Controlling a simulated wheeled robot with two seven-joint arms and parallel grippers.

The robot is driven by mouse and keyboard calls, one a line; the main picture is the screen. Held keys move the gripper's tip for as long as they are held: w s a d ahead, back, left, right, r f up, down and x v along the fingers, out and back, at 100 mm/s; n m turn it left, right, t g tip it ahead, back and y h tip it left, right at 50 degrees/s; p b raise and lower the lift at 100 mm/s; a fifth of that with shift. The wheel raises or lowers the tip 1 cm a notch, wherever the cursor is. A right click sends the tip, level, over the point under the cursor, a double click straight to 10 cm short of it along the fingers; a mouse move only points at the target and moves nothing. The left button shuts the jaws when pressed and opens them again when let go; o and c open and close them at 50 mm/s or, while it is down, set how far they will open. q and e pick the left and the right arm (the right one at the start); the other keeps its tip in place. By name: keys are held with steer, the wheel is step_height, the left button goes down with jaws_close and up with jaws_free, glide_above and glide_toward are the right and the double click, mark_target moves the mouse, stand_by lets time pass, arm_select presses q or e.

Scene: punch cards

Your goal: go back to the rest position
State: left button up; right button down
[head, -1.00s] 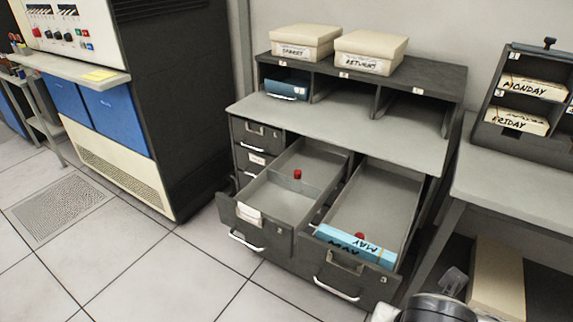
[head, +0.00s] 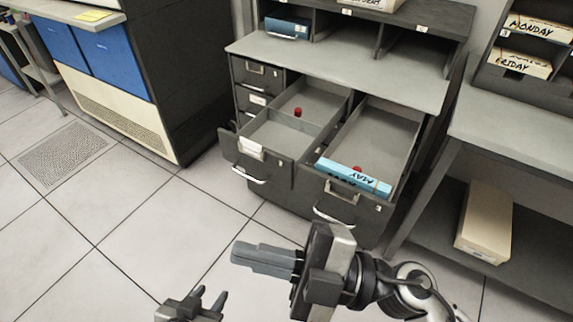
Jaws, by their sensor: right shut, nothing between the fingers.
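My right gripper (head: 236,254) comes in from the lower right, in front of the filing cabinet (head: 262,218). Its fingers are together and empty, pointing left above the floor. My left gripper (head: 210,293) shows at the bottom edge, left of and below the right one. Its two fingertips are apart with nothing between them. Most of the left arm is out of the frame. Neither gripper touches the cabinet or its drawers.
Two cabinet drawers stand open: the left drawer (head: 275,136) and the right drawer (head: 372,135), which holds a blue card pack (head: 352,177) at its front. A grey table (head: 520,135) stands right, with a beige box (head: 484,222) on its lower shelf. The tiled floor (head: 110,235) at left is clear.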

steer(key=w+d+f+m+t+h, duration=1)
steer(key=d+m+t+h, duration=0.25)
steer(key=m, duration=0.55)
steer(key=s+d+f+m+g+h, duration=0.2)
steer(key=s+d+f, duration=0.1)
steer(key=f, duration=0.5)
steer(key=s+d+f+m+g+h, duration=0.3)
steer(key=s+f, duration=0.1)
steer(key=f, duration=0.5)
steer(key=shift+d+m+g, duration=0.3)
steer(key=shift+d+g, duration=0.05)
